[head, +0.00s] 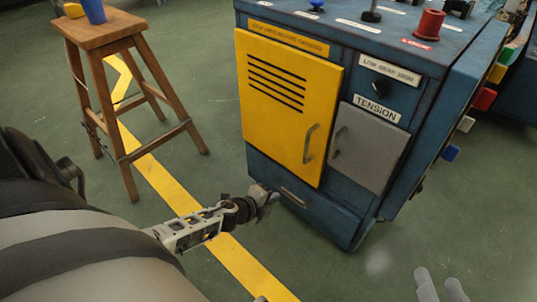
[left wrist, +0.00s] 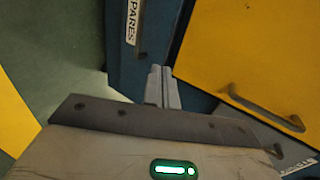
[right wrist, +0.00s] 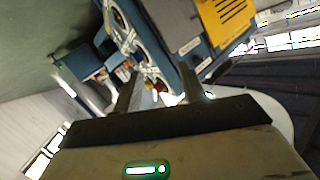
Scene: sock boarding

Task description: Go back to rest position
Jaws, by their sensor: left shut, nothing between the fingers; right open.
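My left gripper (head: 266,197) is in front of the lower part of the blue cabinet (head: 350,228), near its drawer handle. In the left wrist view its two fingers (left wrist: 163,86) are together with nothing between them. My right gripper (head: 441,287) shows only its two fingertips at the bottom edge of the head view, over the floor to the right of the cabinet. In the right wrist view its fingers (right wrist: 157,88) stand apart and hold nothing. The rest of the right arm is outside the head view.
The cabinet has a yellow door (head: 285,120) with a handle and a small grey door (head: 365,148). A wooden stool (head: 105,28) carrying a blue cup (head: 94,11) stands at the left. A yellow floor line (head: 165,185) runs past it. Green floor is clear at lower right.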

